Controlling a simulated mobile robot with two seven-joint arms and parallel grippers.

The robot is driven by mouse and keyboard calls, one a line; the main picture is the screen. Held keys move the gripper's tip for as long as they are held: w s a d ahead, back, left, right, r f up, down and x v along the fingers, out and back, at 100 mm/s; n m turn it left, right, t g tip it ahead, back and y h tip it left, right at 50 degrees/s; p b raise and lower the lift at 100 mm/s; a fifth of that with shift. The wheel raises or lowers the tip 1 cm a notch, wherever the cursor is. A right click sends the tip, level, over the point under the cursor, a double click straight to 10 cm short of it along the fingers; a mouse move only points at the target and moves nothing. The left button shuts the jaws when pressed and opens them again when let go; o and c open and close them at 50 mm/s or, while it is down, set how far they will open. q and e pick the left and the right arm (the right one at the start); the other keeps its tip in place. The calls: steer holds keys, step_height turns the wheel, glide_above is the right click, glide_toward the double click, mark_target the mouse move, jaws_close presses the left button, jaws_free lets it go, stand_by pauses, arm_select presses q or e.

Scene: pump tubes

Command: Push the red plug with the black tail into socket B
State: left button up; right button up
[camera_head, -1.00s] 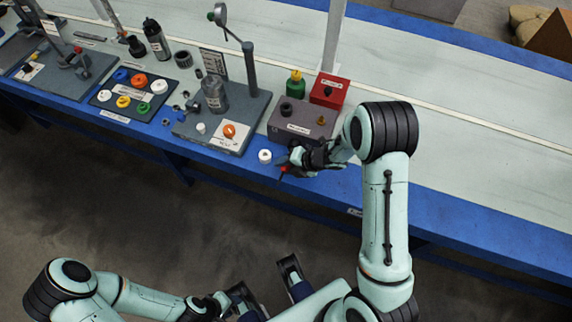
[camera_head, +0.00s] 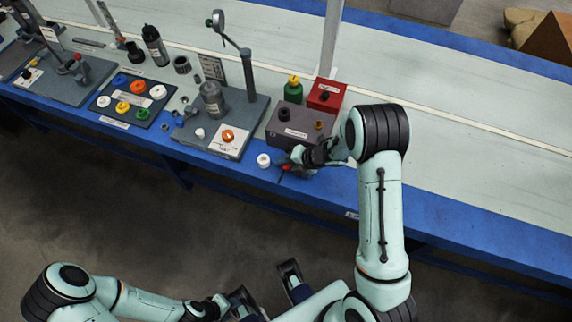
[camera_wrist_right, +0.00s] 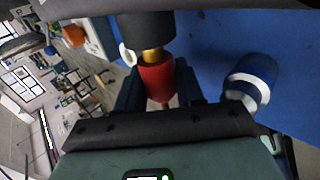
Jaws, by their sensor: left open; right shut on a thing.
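My right gripper (camera_head: 291,160) is low at the front edge of the bench, just in front of a grey box. It is shut on the red plug (camera_wrist_right: 157,80), which also shows as a small red spot in the head view (camera_head: 286,166). In the right wrist view a brass-coloured collar (camera_wrist_right: 152,55) and a black cylinder (camera_wrist_right: 147,25) are in line with the plug. The grey box (camera_head: 299,134) carries a dark round fitting (camera_head: 285,115) and a small brass one (camera_head: 319,125). I cannot read which is socket B. My left gripper (camera_head: 230,304) is open, low and away from the bench.
A white ring-like part (camera_head: 263,160) stands close left of my right gripper. A red box (camera_head: 326,94) and a green bottle (camera_head: 293,92) stand behind the grey box. A grey stand base (camera_head: 190,125) is to the left. The bench is clear to the right.

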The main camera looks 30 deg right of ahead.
steer(key=shift+w+d+p, duration=0.4)
steer(key=shift+w+d, duration=0.1)
steer(key=shift+d, duration=0.15)
steer(key=o, duration=1.1)
